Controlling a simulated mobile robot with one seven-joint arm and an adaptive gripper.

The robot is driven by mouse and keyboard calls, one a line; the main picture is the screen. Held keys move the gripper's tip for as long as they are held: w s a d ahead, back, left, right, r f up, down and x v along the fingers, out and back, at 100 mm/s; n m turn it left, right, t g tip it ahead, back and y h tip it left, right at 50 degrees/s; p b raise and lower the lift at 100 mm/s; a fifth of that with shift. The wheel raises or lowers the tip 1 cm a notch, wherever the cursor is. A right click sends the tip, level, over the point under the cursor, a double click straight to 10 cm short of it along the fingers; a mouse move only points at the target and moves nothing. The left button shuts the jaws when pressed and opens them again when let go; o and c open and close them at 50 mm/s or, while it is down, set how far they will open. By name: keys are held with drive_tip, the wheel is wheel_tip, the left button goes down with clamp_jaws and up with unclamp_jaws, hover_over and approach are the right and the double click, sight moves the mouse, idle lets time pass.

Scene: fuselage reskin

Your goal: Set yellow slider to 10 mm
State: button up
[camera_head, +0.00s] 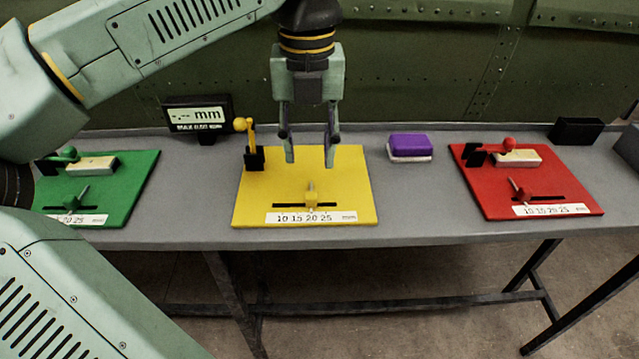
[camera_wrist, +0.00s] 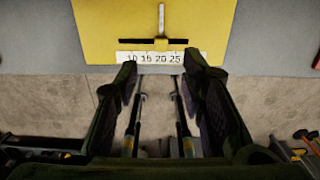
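The yellow board (camera_head: 355,180) lies on the bench in the middle of the head view. Its yellow slider (camera_head: 311,192) has an upright knob in a dark slot, above a white label strip (camera_head: 345,216) reading 10 15 20 25. In the wrist view the slider (camera_wrist: 161,22) lines up about with the 20 mark. My gripper (camera_head: 310,155) hangs fingers-down over the board, open and empty, appearing above the slider in the picture. Its fingers also show in the wrist view (camera_wrist: 160,75), apart from the slider. The fingertips' height above the board is hard to tell.
A yellow lever clamp (camera_head: 250,145) stands upright at the board's back left. A dark display (camera_head: 198,114) shows dashes and mm. A purple-and-white block (camera_head: 409,147) lies between yellow and red.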

sight(311, 195)
wheel_tip(311, 195, down, 10)
drive_tip(key=shift+r+p, duration=0.25)
drive_tip(key=shift+p, duration=0.4)
clamp_jaws()
idle(0.5)
